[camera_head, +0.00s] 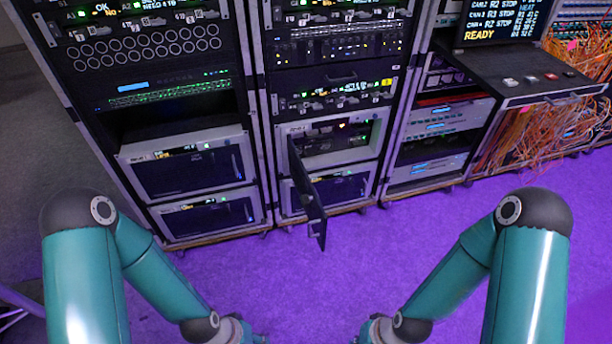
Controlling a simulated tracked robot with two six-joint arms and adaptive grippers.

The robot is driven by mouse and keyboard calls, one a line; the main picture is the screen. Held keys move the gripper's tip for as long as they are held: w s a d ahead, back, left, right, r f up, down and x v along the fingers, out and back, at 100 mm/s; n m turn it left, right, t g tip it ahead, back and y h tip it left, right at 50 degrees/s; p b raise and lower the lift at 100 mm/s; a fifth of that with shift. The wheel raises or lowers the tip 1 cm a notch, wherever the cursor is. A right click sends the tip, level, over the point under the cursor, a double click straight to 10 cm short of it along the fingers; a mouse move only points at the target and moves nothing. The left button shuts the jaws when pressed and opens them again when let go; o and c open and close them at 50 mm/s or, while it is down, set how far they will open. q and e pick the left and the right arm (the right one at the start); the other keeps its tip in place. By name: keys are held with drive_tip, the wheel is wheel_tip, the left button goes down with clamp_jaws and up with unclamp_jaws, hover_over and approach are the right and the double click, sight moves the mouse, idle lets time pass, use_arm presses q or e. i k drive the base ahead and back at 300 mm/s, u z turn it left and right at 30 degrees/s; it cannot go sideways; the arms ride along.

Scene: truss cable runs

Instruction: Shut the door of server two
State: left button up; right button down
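An open dark door (307,193) hangs from the left side of a grey server unit (365,152) low in the middle rack. It swings out towards me, and the unit's dark interior shows behind it. I cannot read the label well enough to tell which server it is. My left arm comes in at the lower left and my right arm at the lower right, both below and in front of the racks. Neither arm touches the door. Both grippers' fingertips are outside the bottom edge of the picture.
Below the open unit is another server (345,190). Two more servers with closed fronts, an upper one (188,172) and a lower one (212,216), sit in the left rack. Orange cables (545,130) hang at the right. The purple floor (420,225) before the racks is clear.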

sight(317, 217)
drive_tip(key=i, duration=0.1)
drive_tip(key=k, duration=1.25)
drive_tip(key=u, duration=0.5)
drive_tip(key=i, duration=1.9)
drive_tip(key=z, duration=0.15)
